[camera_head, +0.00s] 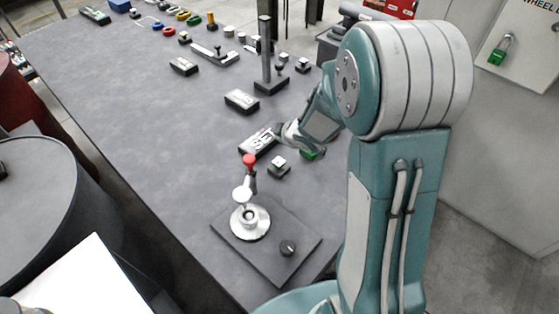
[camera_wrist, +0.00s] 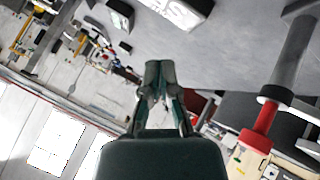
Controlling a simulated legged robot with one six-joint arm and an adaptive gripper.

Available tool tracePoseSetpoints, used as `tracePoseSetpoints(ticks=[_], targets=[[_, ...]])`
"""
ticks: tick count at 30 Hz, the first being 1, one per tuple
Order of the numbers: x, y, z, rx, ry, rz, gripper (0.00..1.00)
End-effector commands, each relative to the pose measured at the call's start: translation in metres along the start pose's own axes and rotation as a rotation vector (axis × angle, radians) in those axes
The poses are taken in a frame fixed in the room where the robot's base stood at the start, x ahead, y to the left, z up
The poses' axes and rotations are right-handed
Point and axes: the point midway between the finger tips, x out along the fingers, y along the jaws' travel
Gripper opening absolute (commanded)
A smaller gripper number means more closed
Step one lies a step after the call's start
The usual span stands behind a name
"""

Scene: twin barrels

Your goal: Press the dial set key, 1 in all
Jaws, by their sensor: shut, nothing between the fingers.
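My gripper (camera_head: 283,134) is low over the table beside a small black box with white markings (camera_head: 258,141), perhaps a dial or display unit. I cannot tell whether the fingertips touch it. In the wrist view my gripper (camera_wrist: 158,82) shows its fingers together and empty. Another green-topped block (camera_head: 312,153) is partly hidden by my arm. Which of these is the dial set key is too small to read.
A post on a base (camera_head: 265,55) stands farther back. The table's left half (camera_head: 130,80) is mostly clear.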

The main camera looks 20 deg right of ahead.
Motion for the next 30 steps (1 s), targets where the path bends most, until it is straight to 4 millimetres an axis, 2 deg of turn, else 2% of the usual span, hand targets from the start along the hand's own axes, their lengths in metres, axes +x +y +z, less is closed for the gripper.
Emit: tracePoseSetpoints(ticks=[8, 24, 30], targets=[[0.003, -0.002, 0.002, 0.001, -0.002, -0.001, 0.0], [0.048, -0.035, 0.035, 0.003, -0.003, -0.002, 0.0], [0.059, -0.043, 0.043, 0.002, -0.003, -0.001, 0.0]])
